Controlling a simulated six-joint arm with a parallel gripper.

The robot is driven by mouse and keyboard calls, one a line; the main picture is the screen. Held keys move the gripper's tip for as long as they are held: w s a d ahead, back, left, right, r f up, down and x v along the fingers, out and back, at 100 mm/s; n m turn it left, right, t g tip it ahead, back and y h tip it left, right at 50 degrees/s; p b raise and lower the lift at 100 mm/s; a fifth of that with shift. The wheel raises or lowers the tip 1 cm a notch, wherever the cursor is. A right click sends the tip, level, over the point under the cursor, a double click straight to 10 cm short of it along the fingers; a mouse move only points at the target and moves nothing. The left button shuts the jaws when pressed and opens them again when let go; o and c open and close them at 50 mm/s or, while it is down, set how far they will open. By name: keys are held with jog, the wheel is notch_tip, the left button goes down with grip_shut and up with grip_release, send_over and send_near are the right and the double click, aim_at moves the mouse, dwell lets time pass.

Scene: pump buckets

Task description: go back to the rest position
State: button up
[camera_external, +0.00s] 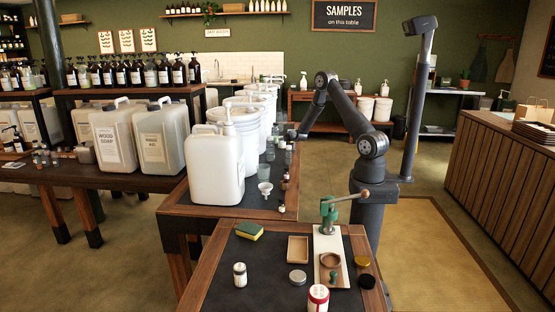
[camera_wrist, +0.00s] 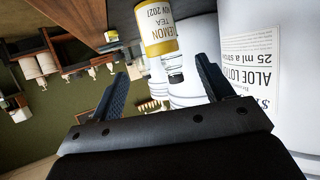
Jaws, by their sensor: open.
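My gripper (camera_wrist: 161,88) is open in the wrist view, with its two dark fingers well apart and nothing held between them. Beyond the fingers is a small jar with a yellow label reading "LEMON TEA" (camera_wrist: 160,28), upside down in this tilted view. White buckets, one labelled "ALOE LOTION" (camera_wrist: 260,60), stand close on the right of that view. In the external view my gripper (camera_external: 291,134) is a small dark shape at the end of my arm, just right of the bucket row; its fingers are too small to make out there.
A large white jug (camera_external: 214,168) and white buckets (camera_external: 245,120) line the dark table. Small bottles and a funnel (camera_external: 265,188) stand along its right side. The front table holds a green press (camera_external: 329,215), a sponge (camera_external: 249,231) and a wooden tray (camera_external: 298,249). Open floor lies right of my arm.

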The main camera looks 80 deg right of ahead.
jog(key=x, duration=1)
jog(key=shift+w+d+f, duration=0.2)
jog(key=shift+d, duration=0.1)
jog(key=shift+w+d, duration=0.15)
jog(key=shift+d, duration=0.15)
jog(key=shift+a+r, duration=0.1)
jog(key=shift+r, duration=1.5)
